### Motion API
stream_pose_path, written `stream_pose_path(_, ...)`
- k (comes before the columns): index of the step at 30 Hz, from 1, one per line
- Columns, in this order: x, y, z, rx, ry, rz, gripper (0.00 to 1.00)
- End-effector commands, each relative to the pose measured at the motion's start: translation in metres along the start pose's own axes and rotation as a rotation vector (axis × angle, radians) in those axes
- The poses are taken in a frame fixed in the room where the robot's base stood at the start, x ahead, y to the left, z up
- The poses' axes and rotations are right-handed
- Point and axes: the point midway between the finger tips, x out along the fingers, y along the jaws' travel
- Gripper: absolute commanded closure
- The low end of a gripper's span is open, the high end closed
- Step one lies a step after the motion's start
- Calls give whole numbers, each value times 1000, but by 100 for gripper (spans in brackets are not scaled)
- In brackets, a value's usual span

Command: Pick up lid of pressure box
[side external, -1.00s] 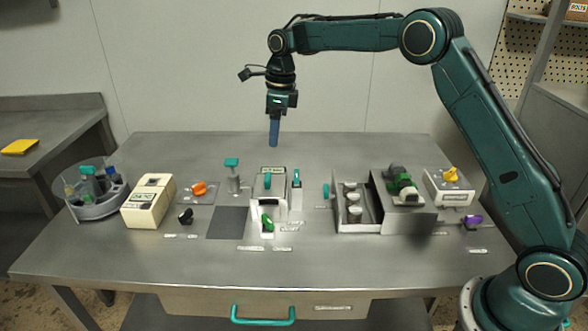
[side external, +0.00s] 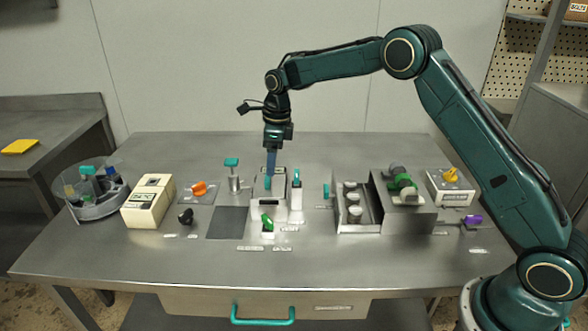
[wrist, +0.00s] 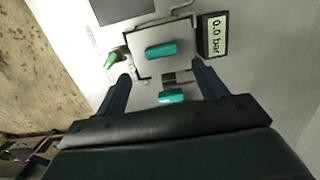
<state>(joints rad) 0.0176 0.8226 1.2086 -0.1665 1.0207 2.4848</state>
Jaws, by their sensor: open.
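The pressure box (side external: 269,196) is a small grey box near the middle of the table. Its lid (wrist: 140,60) is a pale square plate with a teal bar handle (wrist: 161,50), seen from above in the wrist view and lying flat on the box. My gripper (side external: 270,174) points down over the box, its blue fingers in line with the handle in the side view. In the wrist view my gripper (wrist: 160,74) is open and empty, its fingers apart and the handle beyond their tips. I cannot tell the exact height gap.
A display reading 0.0 bar (wrist: 215,35) borders the lid. A green-handled valve (side external: 267,222) stands in front of the box. A teal-topped latch or lever (side external: 297,180) stands close on its right. A dark square mat (side external: 228,222) lies to the left, with bare table in front.

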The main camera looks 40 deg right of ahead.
Motion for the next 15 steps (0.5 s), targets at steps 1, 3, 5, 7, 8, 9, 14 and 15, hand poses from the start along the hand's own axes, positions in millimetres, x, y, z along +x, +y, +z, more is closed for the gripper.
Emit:
stream_pose_path(1, 1, 0, 0, 0, 0, 0, 29)
stream_pose_path(3, 1, 0, 0, 0, 0, 0, 29)
stream_pose_path(5, 1, 0, 0, 0, 0, 0, 29)
stream_pose_path(7, 3, 0, 0, 0, 0, 0, 29)
stream_pose_path(8, 4, 0, 0, 0, 0, 0, 29)
stream_pose_path(9, 6, 0, 0, -1, 0, 0, 29)
stream_pose_path(14, 21, -2, 1, -1, 1, 1, 29)
stream_pose_path(15, 26, -3, 1, -1, 1, 1, 29)
